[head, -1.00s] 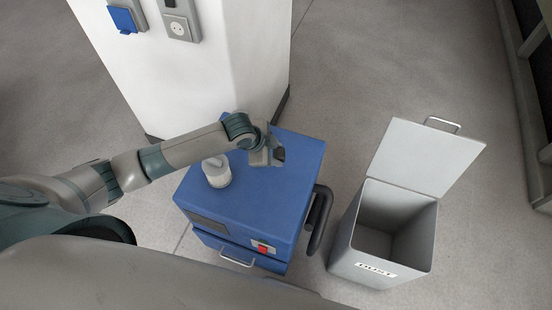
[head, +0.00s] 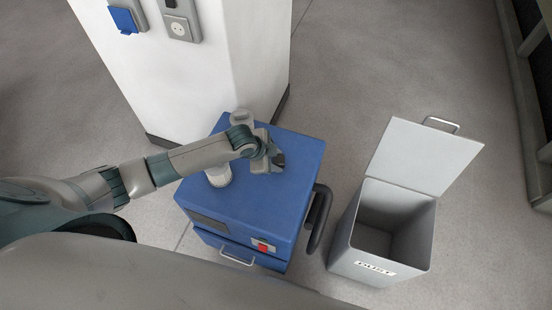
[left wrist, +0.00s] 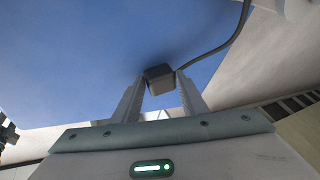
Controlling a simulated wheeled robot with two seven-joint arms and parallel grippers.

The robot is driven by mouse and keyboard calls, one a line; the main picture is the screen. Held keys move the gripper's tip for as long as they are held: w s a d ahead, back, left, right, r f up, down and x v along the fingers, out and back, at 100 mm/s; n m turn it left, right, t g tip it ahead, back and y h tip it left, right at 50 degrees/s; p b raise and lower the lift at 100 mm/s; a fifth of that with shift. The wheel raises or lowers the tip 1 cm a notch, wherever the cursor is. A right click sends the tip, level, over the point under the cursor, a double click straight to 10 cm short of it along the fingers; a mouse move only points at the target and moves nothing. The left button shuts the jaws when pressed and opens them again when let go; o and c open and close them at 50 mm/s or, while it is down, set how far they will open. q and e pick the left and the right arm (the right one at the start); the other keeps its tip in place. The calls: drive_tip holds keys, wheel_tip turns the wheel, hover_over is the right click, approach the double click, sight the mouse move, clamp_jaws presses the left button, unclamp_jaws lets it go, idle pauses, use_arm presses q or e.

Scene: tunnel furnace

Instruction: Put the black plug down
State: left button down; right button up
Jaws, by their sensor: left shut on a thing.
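The black plug (left wrist: 159,78) is between the fingertips of my left gripper (left wrist: 160,90) in the left wrist view, with a dark cable (left wrist: 222,50) running from it to the upper right. In the head view the left gripper (head: 270,164) is over the top of the blue cabinet (head: 265,205), and the dark plug (head: 279,159) shows at its tip. The blue surface lies just beyond the plug in the wrist view. I cannot tell whether the plug touches it. My right gripper is not in view.
A white column (head: 185,75) with sockets (head: 178,28) stands behind. A black handle (head: 320,218) sticks out at the cabinet's right side.

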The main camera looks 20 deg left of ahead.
use_arm(q)
drive_tip(key=shift+s+f, duration=0.2)
drive_tip(key=shift+f, duration=0.25)
drive_tip(key=c, duration=1.2)
unclamp_jaws()
drive_tip(key=shift+o, duration=0.6)
drive_tip(key=shift+s+f, duration=0.2)
drive_tip(key=shift+f, duration=0.05)
drive_tip(key=shift+w+r, duration=0.1)
drive_tip(key=shift+r, duration=0.4)
drive_tip(key=b+v, duration=0.1)
drive_tip(key=v, duration=1.1)
drive_tip(key=shift+w+r, duration=0.25)
drive_tip(key=shift+r, duration=0.1)
